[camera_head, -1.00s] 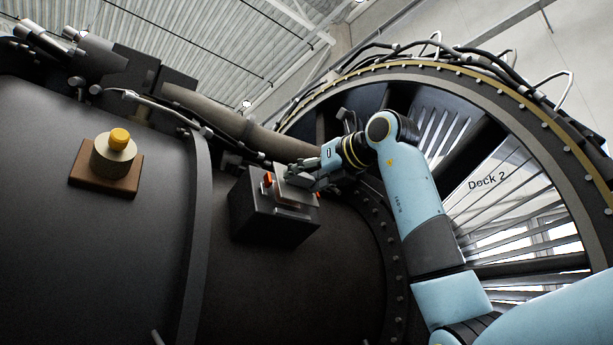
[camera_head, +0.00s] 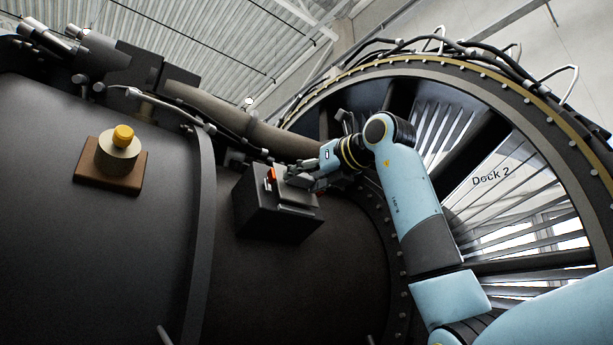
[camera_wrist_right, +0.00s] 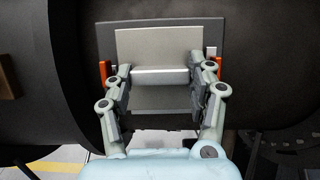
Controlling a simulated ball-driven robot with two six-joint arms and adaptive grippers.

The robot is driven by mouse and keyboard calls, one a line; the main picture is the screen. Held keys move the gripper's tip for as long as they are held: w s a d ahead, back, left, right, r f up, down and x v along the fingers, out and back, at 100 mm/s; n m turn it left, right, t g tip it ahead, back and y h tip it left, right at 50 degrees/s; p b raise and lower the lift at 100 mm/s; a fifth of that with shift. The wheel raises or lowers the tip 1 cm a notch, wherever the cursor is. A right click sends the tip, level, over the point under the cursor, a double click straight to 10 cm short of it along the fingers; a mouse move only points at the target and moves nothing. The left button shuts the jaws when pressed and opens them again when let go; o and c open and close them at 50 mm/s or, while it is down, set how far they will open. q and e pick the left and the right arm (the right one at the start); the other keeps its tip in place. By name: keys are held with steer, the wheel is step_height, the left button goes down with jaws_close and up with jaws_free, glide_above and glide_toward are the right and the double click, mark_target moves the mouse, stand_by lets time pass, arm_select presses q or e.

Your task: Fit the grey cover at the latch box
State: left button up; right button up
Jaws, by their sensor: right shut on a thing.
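The dark latch box (camera_head: 270,222) stands on the dark engine casing, centre left in the head view. An orange latch (camera_head: 271,175) shows at its upper edge. In the right wrist view, orange latches flank the cover, one left (camera_wrist_right: 104,72) and one right (camera_wrist_right: 218,66). My right gripper (camera_head: 303,179) is at the box's upper face. In the wrist view its fingers (camera_wrist_right: 160,82) are shut on the pale bar of the grey cover (camera_wrist_right: 150,43). The cover lies over the box face between the latches. I cannot tell whether it is touching or seated. My left gripper is out of view.
A yellow knob (camera_head: 123,134) on a round post and brown base (camera_head: 95,179) is on the casing at left. Pipes (camera_head: 240,124) run above the box. The bolted fan ring (camera_head: 520,100) is at right. Casing below the box is clear.

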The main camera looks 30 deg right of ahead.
steer(key=shift+w+a+f, duration=0.1)
steer(key=shift+w+f, duration=0.1)
steer(key=shift+w, duration=0.25)
steer(key=shift+w+f, duration=0.15)
steer(key=shift+w, duration=0.3)
stand_by(0.4)
steer(key=o, duration=1.4)
steer(key=shift+c, duration=0.2)
steer(key=shift+f, duration=0.1)
steer(key=s+d, duration=0.1)
steer(key=s, duration=1.1)
steer(key=shift+w, duration=0.1)
